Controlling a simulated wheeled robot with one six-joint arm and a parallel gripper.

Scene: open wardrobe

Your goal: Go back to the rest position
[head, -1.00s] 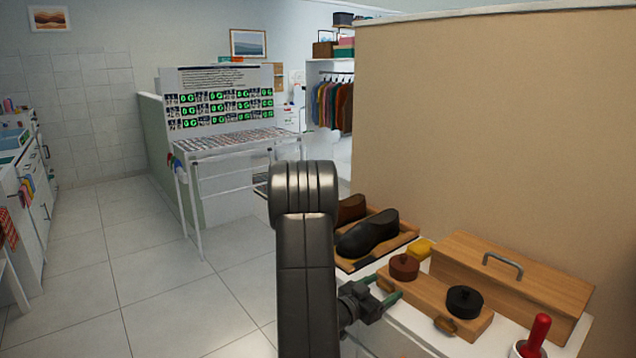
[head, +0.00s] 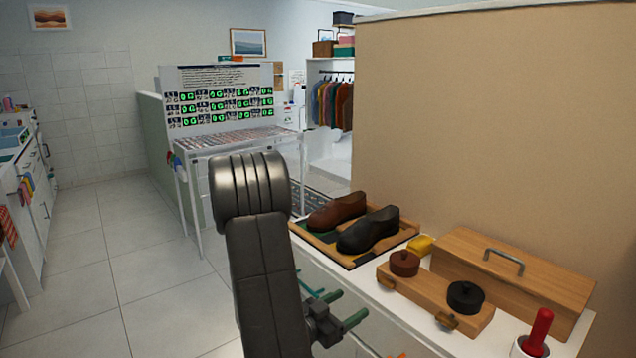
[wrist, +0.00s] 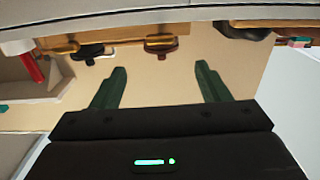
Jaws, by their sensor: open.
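My gripper (head: 336,306) is left of the white counter in the head view, partly hidden behind my own dark arm. In the wrist view my gripper (wrist: 160,85) shows two green fingers spread wide apart with nothing between them. It is apart from the shoes and the wooden pieces on the counter.
A tan partition (head: 500,120) stands behind. The tiled floor (head: 150,290) is clear.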

